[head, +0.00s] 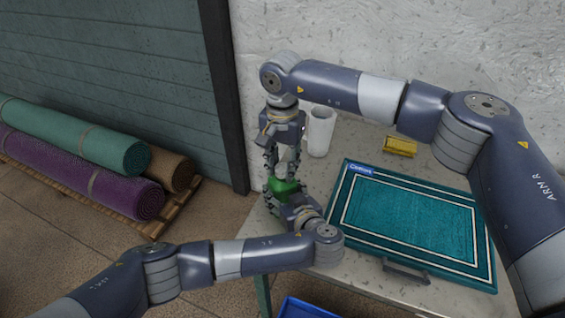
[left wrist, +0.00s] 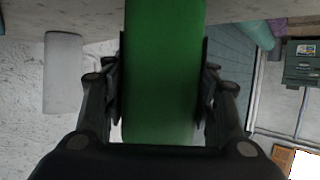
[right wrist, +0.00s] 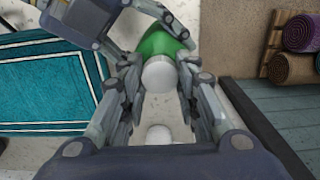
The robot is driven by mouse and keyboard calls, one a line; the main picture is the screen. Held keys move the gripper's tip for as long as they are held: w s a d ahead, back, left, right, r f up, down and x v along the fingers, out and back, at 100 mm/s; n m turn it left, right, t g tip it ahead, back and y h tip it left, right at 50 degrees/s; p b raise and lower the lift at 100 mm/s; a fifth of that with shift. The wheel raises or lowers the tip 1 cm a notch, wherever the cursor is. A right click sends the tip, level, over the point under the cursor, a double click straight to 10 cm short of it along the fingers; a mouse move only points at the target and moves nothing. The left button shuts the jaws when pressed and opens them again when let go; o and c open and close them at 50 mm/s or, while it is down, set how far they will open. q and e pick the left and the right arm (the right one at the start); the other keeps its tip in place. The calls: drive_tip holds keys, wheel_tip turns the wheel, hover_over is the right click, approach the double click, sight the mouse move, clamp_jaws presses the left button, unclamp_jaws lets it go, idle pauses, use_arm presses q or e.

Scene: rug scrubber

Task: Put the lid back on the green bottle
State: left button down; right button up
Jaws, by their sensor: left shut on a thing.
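The green bottle (head: 284,187) is in my left gripper (head: 282,200), over the left end of the table. Its green body (left wrist: 163,75) fills the space between the left fingers in the left wrist view. My right gripper (head: 286,163) points down from above the bottle. In the right wrist view, a white round piece (right wrist: 159,75), which looks like the lid, is between the right fingertips, in line with the green bottle (right wrist: 162,42). I cannot tell whether the fingers grip it, or whether it touches the bottle.
A white cup (head: 320,131) stands by the wall, right of my right gripper. A yellow object (head: 400,146) is at the back. A teal rug in a tray (head: 492,270) covers the right of the table. Rolled rugs (head: 75,140) lie left on a pallet; a blue bin (head: 305,308) is below.

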clamp_jaws()
drive_tip(key=m, duration=0.6)
drive_tip(key=shift+m, duration=0.4)
drive_tip(key=m, duration=1.9)
drive_tip(key=shift+m, duration=0.4)
drive_tip(key=m, duration=0.4)
drive_tip(key=o, duration=0.9)
unclamp_jaws()
drive_tip(key=shift+f, duration=0.1)
drive_tip(key=shift+c, duration=0.2)
